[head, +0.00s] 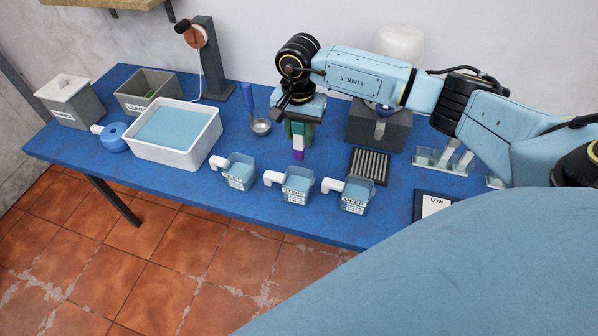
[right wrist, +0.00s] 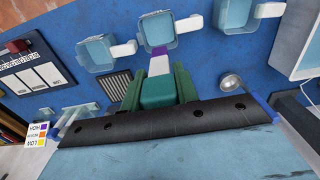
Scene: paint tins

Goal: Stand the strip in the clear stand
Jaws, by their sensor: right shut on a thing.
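My right gripper (head: 298,130) is shut on the strip (head: 299,143), gripping a green block at its upper end. The strip hangs upright, white with a purple lower end, above the table behind the middle cup. In the right wrist view the strip (right wrist: 158,66) sticks out between the green fingers (right wrist: 158,92). The clear stand (head: 442,160) appears to be the low transparent holder with white pieces at the table's right. It also seems to show at the left of the right wrist view (right wrist: 70,116). My left gripper is out of view.
Three clear cups with white handles (head: 238,172) (head: 296,187) (head: 356,195) line the front. A dark ribbed rack (head: 369,166) and a grey block (head: 377,130) lie between strip and stand. A white water tub (head: 172,155), ladle (head: 261,127) and bins (head: 146,92) stand left.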

